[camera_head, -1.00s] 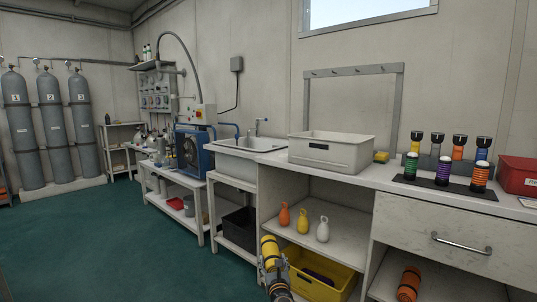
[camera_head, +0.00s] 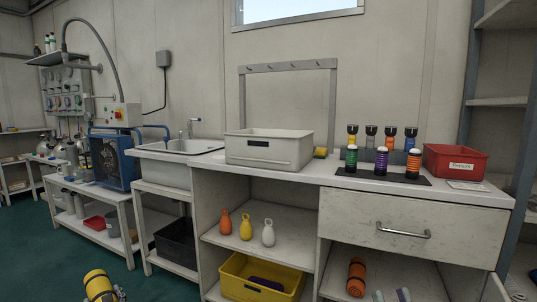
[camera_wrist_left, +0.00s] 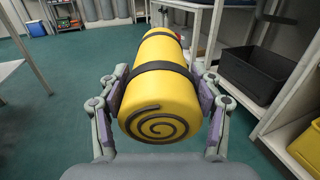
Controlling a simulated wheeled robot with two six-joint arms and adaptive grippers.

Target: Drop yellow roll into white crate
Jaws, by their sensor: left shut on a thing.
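The yellow roll (camera_head: 97,284) with dark straps is at the lower left of the head view. It also fills the middle of the left wrist view (camera_wrist_left: 160,98), its spiral end facing the camera. My left gripper (camera_wrist_left: 161,95) is shut on the roll from both sides, well away from the counter. The white crate (camera_head: 285,153) stands upright on the counter beside the sink; its inside floor is hidden. My right gripper (camera_head: 391,296) shows only its two fingertips at the bottom edge, apart with nothing seen between them.
A sink (camera_head: 175,165) is left of the crate. Below are a yellow crate (camera_head: 262,280), a black bin (camera_head: 176,243) and an orange roll (camera_head: 356,277). Open floor lies at lower left.

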